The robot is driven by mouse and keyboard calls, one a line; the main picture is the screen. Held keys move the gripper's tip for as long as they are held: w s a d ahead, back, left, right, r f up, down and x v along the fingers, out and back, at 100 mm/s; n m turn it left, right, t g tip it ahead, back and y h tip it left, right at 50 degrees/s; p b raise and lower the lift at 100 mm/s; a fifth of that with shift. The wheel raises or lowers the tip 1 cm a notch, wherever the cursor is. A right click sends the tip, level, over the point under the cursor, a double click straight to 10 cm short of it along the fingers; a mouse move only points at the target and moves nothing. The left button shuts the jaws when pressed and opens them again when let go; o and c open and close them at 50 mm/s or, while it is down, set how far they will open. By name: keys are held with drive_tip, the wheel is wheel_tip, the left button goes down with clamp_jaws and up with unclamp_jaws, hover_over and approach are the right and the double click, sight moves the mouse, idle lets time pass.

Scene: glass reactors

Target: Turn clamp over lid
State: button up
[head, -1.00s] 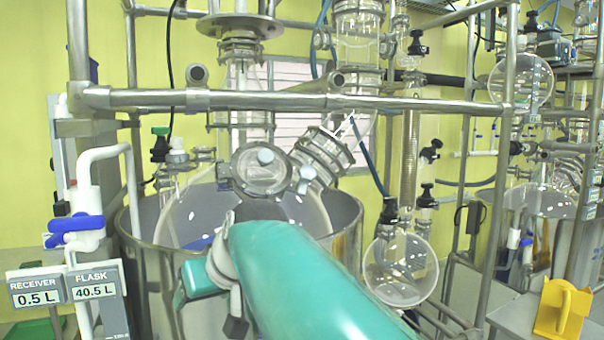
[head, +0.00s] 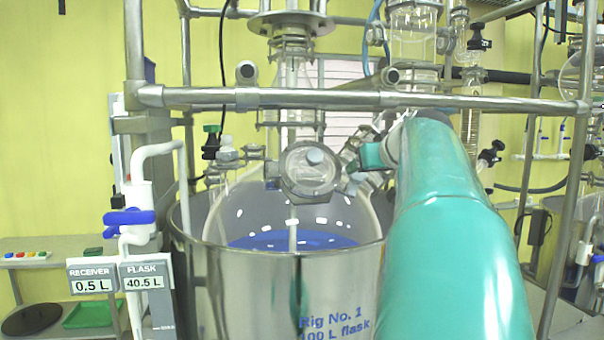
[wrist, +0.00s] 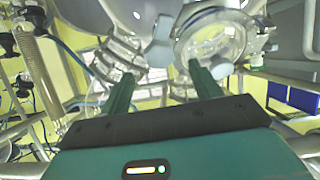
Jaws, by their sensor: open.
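The round glass lid (head: 308,168) sits on the front port of the large flask in the head view, ringed by a metal clamp (head: 283,176). A pale blue knob (head: 314,157) shows at the lid's front. In the wrist view the lid (wrist: 212,38) is just beyond the right fingertip, and a pale grey clamp handle (wrist: 160,45) stands beyond the gap between the fingers. My gripper (wrist: 162,68) is open with nothing between its two green fingers. In the head view it is right of the lid; its fingertips are hard to make out there. I cannot tell whether a finger touches the clamp.
A horizontal metal rail (head: 360,99) crosses above the lid. The steel vessel (head: 290,285) around the flask stands below it. Glass pipework is close behind my gripper. A blue-handled valve (head: 128,217) and two volume signs (head: 118,276) are at left.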

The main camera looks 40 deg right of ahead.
sight(356, 182)
drive_tip(key=x, duration=0.7)
drive_tip(key=shift+c, duration=0.2)
drive_tip(key=c, duration=0.9)
